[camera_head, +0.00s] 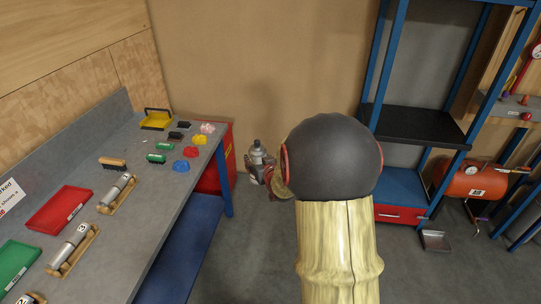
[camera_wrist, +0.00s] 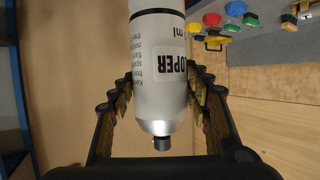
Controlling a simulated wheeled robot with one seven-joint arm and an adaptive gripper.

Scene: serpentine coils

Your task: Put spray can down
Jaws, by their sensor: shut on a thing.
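The spray can (camera_wrist: 160,75) is light grey with black print, a silver shoulder and a dark nozzle. It fills the middle of the wrist view, with one finger of my gripper (camera_wrist: 161,83) on each side. In the head view the spray can (camera_head: 257,153) stands roughly upright in my gripper (camera_head: 262,171), just right of the red cabinet and off the workbench. My gripper is shut on its body. Its lower part is hidden by the fingers in the head view.
The grey workbench (camera_head: 140,215) on the left carries a red tray (camera_head: 60,209), a green tray (camera_head: 14,262), metal cylinders on wooden stands, brushes, coloured caps and a yellow bin (camera_head: 156,119). A blue shelf rack with a black shelf (camera_head: 415,124) stands right. My arm hides part of the floor.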

